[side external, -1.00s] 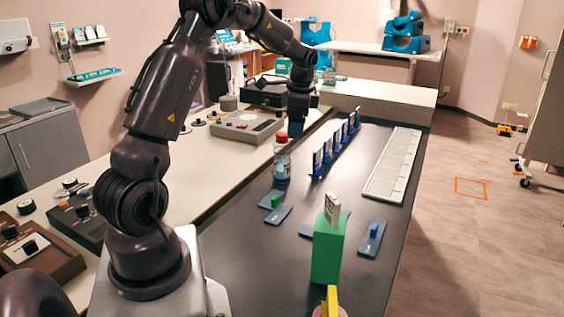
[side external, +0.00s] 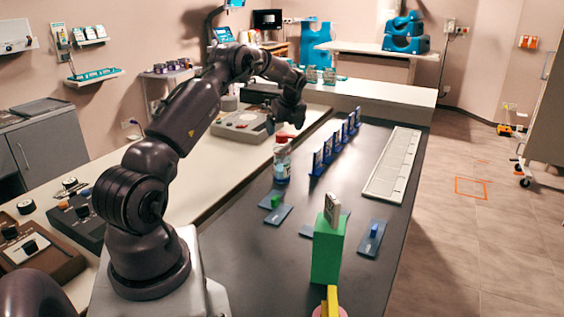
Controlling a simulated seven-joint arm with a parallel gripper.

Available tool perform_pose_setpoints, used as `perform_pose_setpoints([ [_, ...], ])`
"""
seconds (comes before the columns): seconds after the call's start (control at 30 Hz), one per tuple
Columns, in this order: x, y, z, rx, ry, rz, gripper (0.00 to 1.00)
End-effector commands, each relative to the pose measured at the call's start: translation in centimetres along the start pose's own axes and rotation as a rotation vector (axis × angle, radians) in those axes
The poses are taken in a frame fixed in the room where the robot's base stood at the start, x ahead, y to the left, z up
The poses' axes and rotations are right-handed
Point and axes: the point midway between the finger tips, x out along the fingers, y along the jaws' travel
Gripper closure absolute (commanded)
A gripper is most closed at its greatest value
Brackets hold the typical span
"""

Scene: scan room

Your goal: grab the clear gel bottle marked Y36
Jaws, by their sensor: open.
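A clear bottle (side external: 282,163) with a red cap and blue contents stands upright on the dark tabletop. Its marking is too small to read, so I cannot confirm Y36. My gripper (side external: 272,126) is open and empty. In the picture it is just above and slightly left of the red cap, with the hand tilted. I cannot judge the depth gap between them, but the bottle is not between the jaws.
A row of blue upright holders (side external: 335,148) stands right of the bottle. A long pale tray (side external: 393,166) lies beyond it. A green box (side external: 327,250) stands in front. A grey console (side external: 240,126) is at left.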

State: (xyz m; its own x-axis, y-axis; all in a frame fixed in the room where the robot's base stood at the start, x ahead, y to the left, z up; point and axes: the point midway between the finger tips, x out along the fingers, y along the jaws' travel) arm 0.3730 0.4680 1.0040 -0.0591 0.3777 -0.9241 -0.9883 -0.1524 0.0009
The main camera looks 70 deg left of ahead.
Motion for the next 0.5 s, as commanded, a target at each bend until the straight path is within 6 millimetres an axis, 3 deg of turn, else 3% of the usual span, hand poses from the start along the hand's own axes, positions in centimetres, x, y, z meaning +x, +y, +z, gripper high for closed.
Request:
perform_pose_setpoints([
  [0.17, 1.2, 0.1, 0.0, -0.001, 0.000, 0.001, 0.09],
  [0.5, 5.7, 0.3, -0.4, -0.001, 0.000, 0.001, 0.09],
])
